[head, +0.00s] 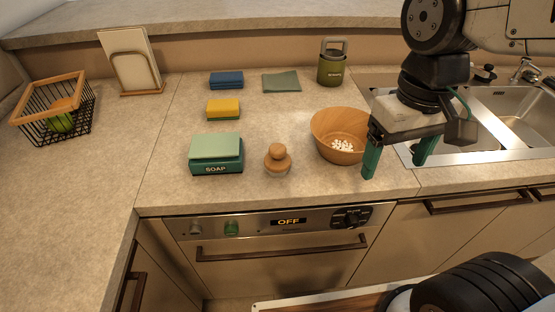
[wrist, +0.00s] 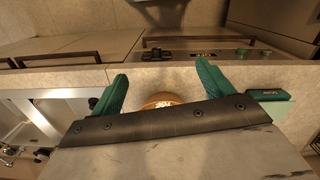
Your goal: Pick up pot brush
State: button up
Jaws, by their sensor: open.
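The pot brush (head: 277,158) stands upright on the counter, with a round wooden knob on top and a wider wooden body. In the wrist view my gripper's fingers (wrist: 158,88) are also apart, with part of the bowl (wrist: 163,100) visible beyond the palm. I cannot make out the brush in the wrist view.
The wooden bowl (head: 323,124) with white pieces stands between brush and gripper. Yellow sponge (head: 223,107), blue sponge (head: 226,79), cloth (head: 281,82) and green canister (head: 331,66) are behind. The sink (head: 521,124) is right.

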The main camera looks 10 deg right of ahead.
jog(key=m, duration=0.2)
send_over(277, 148)
jog(key=s+d, duration=0.4)
jog(key=s, duration=0.1)
notch_tip(277, 148, down, 6)
jog(key=shift+w+a+f+m, duration=0.15)
jog(key=shift+w+a+f, duration=0.05)
jog(key=shift+w+a, duration=0.4)
jog(key=shift+w+a+f+m, duration=0.15)
jog(key=shift+w+a, duration=0.45)
jog(key=shift+w+a+r+m, duration=0.2)
jog(key=shift+w+a+m, duration=0.1)
jog(key=shift+w+m, duration=0.3)
jog(key=shift+w+a+r+m, duration=0.2)
jog(key=shift+w+a+m, duration=0.15)
jog(key=shift+w, duration=0.3)
jog(key=shift+f+m, duration=0.1)
jog(key=shift+m, duration=0.15)
jog(key=shift+f, duration=0.4)
notch_tip(277, 148, down, 7)
jog(key=shift+s+a+r, duration=0.1)
jog(key=c, duration=1.1)
jog(key=shift+c, duration=0.3)
